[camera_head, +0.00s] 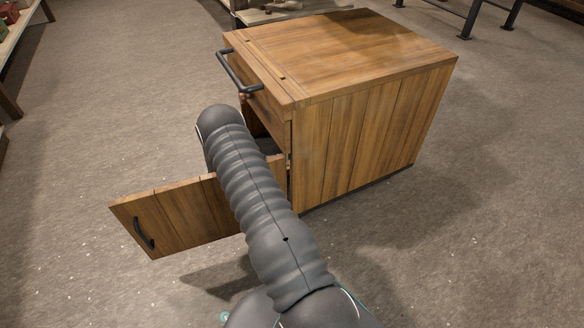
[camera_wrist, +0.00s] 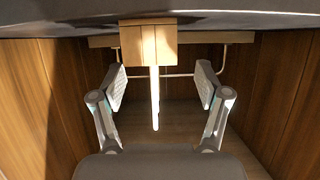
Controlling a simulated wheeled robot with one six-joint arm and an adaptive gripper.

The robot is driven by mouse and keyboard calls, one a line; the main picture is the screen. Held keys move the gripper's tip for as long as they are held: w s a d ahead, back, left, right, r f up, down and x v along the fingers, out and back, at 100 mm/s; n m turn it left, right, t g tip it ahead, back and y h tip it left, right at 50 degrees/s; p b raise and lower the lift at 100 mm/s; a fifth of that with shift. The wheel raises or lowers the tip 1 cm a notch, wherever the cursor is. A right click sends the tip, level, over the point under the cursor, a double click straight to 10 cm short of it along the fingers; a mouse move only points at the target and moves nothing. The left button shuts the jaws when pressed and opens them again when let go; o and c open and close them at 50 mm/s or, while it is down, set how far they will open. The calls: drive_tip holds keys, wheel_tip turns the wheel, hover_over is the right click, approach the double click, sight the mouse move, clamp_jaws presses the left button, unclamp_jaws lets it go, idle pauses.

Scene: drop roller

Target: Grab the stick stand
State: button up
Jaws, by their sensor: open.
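In the wrist view, a light wooden block (camera_wrist: 148,44) with a thin pale stick (camera_wrist: 155,98) is ahead of me inside the cabinet; it looks like the stick stand. The stick runs down the picture from the block. My gripper (camera_wrist: 162,84) is open, with one finger on each side of the stick and a clear gap on both sides. Neither finger visibly touches it. A thin pale bent rod (camera_wrist: 224,58) shows behind the right finger. In the head view my arm hides the gripper and the stand.
The wooden cabinet (camera_head: 355,140) has its lower door (camera_head: 185,212) swung open to the left. A drawer handle (camera_head: 238,73) juts out above the opening. Wooden side walls (camera_wrist: 262,85) flank my gripper closely.

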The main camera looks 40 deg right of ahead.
sight(288, 164)
drive_tip(key=shift+s+r+x, duration=0.15)
drive_tip(key=shift+s+x, duration=0.05)
drive_tip(key=shift+x, duration=1.2)
drive_tip(key=shift+s+r+x, duration=0.1)
drive_tip(key=shift+s+x, duration=0.05)
drive_tip(key=shift+x, duration=1.2)
clamp_jaws()
drive_tip(key=shift+r, duration=0.1)
